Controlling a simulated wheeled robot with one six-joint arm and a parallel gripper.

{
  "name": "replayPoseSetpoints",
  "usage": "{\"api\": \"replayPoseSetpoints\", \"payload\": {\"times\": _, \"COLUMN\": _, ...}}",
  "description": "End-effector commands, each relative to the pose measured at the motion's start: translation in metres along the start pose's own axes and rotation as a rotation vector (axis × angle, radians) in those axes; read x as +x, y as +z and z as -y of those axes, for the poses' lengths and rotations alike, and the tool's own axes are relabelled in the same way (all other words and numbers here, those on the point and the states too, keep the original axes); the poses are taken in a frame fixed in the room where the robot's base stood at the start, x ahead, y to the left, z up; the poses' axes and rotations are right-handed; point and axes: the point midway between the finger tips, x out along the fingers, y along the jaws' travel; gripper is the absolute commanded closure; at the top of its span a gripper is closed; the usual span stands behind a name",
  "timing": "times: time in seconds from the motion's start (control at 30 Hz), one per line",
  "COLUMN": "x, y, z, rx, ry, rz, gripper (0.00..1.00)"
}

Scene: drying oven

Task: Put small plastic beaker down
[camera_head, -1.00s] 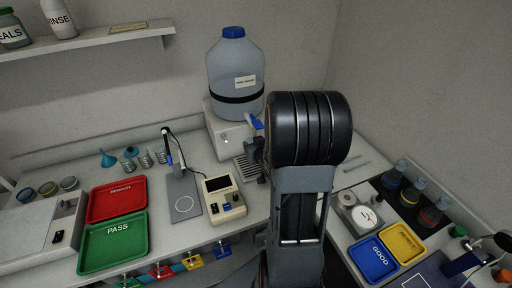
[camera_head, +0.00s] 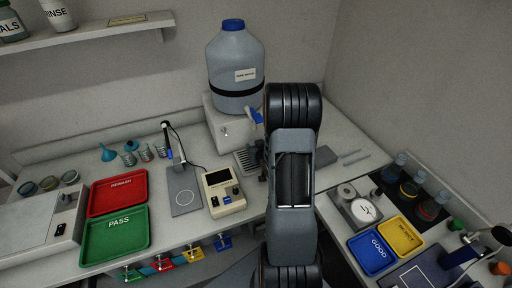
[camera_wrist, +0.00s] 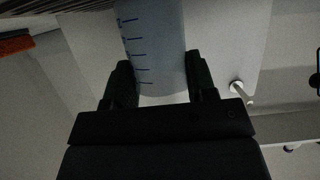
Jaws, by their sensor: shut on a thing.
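The small plastic beaker (camera_wrist: 154,40) is translucent, pale blue-grey, with dark blue graduation lines. It fills the upper middle of the wrist view. My gripper (camera_wrist: 160,78) is shut on it, with one dark finger on each side. The beaker's far end runs out of the frame, so I cannot tell whether it touches anything. In the head view my own arm hides the beaker and most of my gripper.
A large water bottle (camera_head: 234,60) with a blue tap stands on a white box (camera_head: 222,125), above a grooved drip tray (camera_head: 246,161). Left are a meter (camera_head: 222,193), a red tray (camera_head: 118,192) and a green tray (camera_head: 113,236). Right are blue (camera_head: 371,253) and yellow (camera_head: 400,236) trays.

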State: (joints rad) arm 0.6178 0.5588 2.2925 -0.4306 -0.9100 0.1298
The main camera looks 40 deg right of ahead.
Motion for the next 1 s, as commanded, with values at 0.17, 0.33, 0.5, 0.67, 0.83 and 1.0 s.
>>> {"api": "replayPoseSetpoints", "payload": {"times": 0.17, "x": 0.0001, "y": 0.0001, "z": 0.0001, "rx": 0.0, "ry": 0.0, "rz": 0.0, "gripper": 0.71}}
{"api": "replayPoseSetpoints", "payload": {"times": 0.33, "x": 0.0019, "y": 0.0045, "z": 0.0002, "rx": -0.001, "ry": 0.0, "rz": 0.0, "gripper": 0.71}}
{"api": "replayPoseSetpoints", "payload": {"times": 0.5, "x": 0.0013, "y": 0.0031, "z": 0.0003, "rx": -0.001, "ry": -0.001, "rz": 0.0, "gripper": 0.34}}
{"api": "replayPoseSetpoints", "payload": {"times": 0.67, "x": 0.0012, "y": 0.0031, "z": 0.0003, "rx": -0.001, "ry": -0.001, "rz": 0.0, "gripper": 0.23}}
{"api": "replayPoseSetpoints", "payload": {"times": 0.83, "x": 0.0012, "y": 0.0029, "z": 0.0003, "rx": 0.0, "ry": -0.001, "rz": 0.0, "gripper": 0.23}}
{"api": "replayPoseSetpoints", "payload": {"times": 1.0, "x": -0.0022, "y": -0.003, "z": 0.0001, "rx": 0.0, "ry": 0.0, "rz": 0.0, "gripper": 0.23}}
